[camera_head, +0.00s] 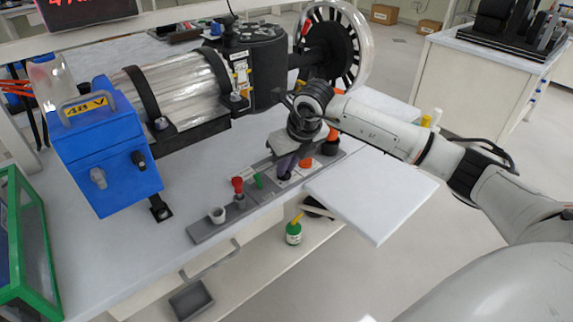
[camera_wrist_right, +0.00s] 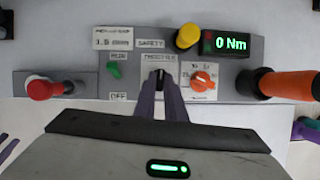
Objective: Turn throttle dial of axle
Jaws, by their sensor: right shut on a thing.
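The grey control panel (camera_head: 208,232) lies along the front of the bench. Its black throttle dial (camera_wrist_right: 159,74), below the throttle label, is between the purple fingertips of my right gripper (camera_wrist_right: 160,88). The gripper is shut on the dial, so its sides are partly hidden. In the head view my right gripper (camera_head: 285,174) reaches down to the panel and hides the dial. An orange knob (camera_wrist_right: 203,80) is just right of the dial, and a green switch (camera_wrist_right: 114,69) is to its left between RUN and OFF. The axle's spoked wheel (camera_head: 346,48) stands behind. My left gripper is not in view.
A red knob (camera_wrist_right: 40,89) is at the panel's left, with a yellow button (camera_wrist_right: 188,36), a 0 Nm display (camera_wrist_right: 231,43) and an orange handle (camera_wrist_right: 290,85) at the right. A blue box (camera_head: 105,160) and silver motor (camera_head: 180,88) stand behind the panel.

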